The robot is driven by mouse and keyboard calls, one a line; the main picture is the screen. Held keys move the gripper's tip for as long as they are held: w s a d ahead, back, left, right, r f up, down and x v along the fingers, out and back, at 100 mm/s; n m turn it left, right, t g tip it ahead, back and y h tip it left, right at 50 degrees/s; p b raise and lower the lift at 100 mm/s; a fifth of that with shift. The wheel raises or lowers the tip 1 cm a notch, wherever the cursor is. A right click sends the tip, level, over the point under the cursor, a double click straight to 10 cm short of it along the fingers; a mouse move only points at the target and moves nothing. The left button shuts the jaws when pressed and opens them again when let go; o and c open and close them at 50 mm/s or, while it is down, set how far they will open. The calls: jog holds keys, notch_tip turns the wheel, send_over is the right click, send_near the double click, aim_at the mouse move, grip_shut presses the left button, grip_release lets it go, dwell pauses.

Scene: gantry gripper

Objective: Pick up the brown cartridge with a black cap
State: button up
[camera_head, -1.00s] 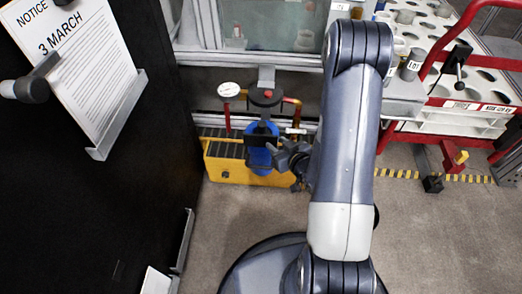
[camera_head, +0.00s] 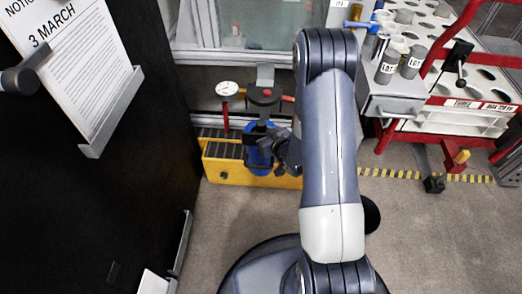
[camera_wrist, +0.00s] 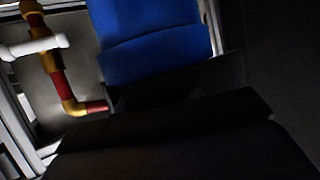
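I cannot make out a brown cartridge with a black cap in either view. A blue cylinder (camera_head: 259,158) hangs under a dark fitting with a red centre (camera_head: 264,96), in front of the yellow box. My gripper (camera_head: 280,146) is dark and sits close at the right of the blue cylinder, partly hidden by my arm. In the wrist view the blue cylinder (camera_wrist: 150,45) fills the upper middle, and dark surfaces cover the lower part. Whether my fingers touch or grip it is not clear.
A yellow box (camera_head: 235,174) with dark slots stands on the floor. A gauge (camera_head: 228,89) is left of the fitting. At right are a rack (camera_head: 470,118) with round holes, several labelled grey canisters (camera_head: 388,66) and a drawer (camera_head: 394,107). A black panel (camera_head: 90,200) fills the left.

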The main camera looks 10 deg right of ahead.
grip_shut()
dwell(0.4)
